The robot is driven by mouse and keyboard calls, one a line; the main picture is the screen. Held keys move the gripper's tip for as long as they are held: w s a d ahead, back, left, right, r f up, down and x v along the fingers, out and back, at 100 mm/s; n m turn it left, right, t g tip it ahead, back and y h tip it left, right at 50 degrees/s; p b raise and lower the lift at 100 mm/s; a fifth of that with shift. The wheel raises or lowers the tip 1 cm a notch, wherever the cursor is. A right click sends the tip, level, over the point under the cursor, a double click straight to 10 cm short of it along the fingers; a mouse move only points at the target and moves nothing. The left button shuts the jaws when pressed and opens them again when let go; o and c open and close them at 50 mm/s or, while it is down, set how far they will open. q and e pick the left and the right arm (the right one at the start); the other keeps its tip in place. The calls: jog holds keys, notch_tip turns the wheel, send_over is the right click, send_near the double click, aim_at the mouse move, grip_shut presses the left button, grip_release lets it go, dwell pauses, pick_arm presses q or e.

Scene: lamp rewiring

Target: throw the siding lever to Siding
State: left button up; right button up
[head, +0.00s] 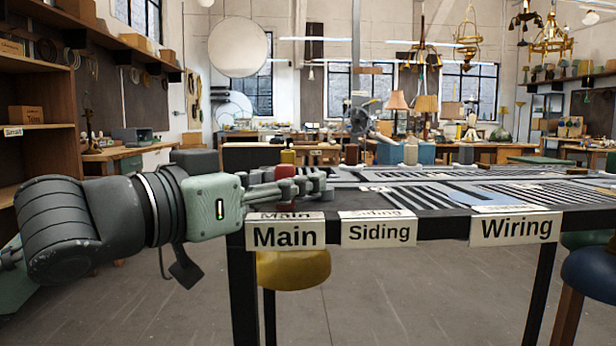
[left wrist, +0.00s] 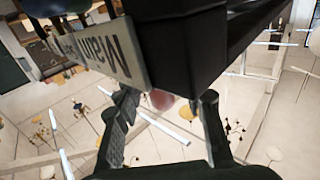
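My left gripper (head: 318,184) reaches in from the left at the table's near left corner, just above the Main label (head: 285,235). Its fingers stand apart in the left wrist view (left wrist: 166,100). A round reddish knob (left wrist: 160,98) shows in the gap between them, partly hidden by the dark table edge; I cannot tell whether the fingers touch it. In the head view a red piece (head: 285,171) shows right behind the fingers. The lever's shaft is hidden. The Siding label (head: 379,233) is right of Main. My right gripper is not in view.
The dark table (head: 450,226) carries pale track-like strips and a Wiring label (head: 514,229) at right. A yellow stool (head: 293,270) stands under its left end, a blue stool (head: 590,275) at right. Shelves (head: 38,90) stand at far left. The floor in front is clear.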

pick_arm(q)
jog(key=shift+x, duration=1.5)
grip_shut()
